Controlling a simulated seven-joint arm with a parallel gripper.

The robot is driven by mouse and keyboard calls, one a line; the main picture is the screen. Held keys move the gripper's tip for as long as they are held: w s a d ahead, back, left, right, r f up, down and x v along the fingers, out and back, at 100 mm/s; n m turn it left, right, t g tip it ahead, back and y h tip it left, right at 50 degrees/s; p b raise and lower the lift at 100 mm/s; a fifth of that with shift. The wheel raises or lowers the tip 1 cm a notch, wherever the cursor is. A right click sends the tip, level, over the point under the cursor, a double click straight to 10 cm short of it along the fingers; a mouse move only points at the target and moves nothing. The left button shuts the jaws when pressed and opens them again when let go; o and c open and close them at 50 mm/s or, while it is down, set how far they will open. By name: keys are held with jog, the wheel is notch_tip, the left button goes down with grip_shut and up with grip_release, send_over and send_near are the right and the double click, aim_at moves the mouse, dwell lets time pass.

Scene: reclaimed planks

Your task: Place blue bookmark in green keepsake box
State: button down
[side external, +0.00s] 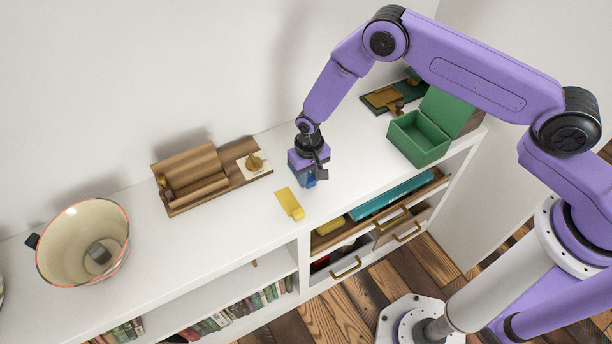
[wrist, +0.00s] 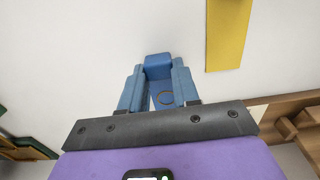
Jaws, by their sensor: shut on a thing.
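The blue bookmark (wrist: 158,66) sits between the two fingers of my gripper (wrist: 157,85) in the wrist view, its thick blue end showing past the fingertips. In the side view my gripper (side external: 309,181) points down over the white shelf top and is shut on the bookmark, which is mostly hidden there. I cannot tell whether the bookmark touches the shelf. The green keepsake box (side external: 434,153) stands to the right of my gripper on the same top. Its lid is open, tilted up at the back right, and its visible inside looks empty.
A yellow bookmark (side external: 289,203) lies just in front of my gripper and also shows in the wrist view (wrist: 228,36). A wooden stand (side external: 195,180) and a cream bowl (side external: 83,243) are to the left. A dark green tray (side external: 382,99) lies behind the box. Open drawers jut out below.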

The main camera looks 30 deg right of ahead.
jog(key=shift+r, duration=0.45)
notch_tip(320, 180, up, 2)
jog(key=shift+r, duration=0.1)
jog(key=s+d+r, duration=0.7)
jog(key=s+r, duration=0.3)
jog(key=s, duration=0.2)
send_near(427, 144)
jog(key=s+a+r, duration=0.2)
jog(key=a+r, duration=0.1)
jog(key=shift+a+f, duration=0.1)
jog(key=shift+f, duration=4.55)
jog(key=shift+f, duration=0.1)
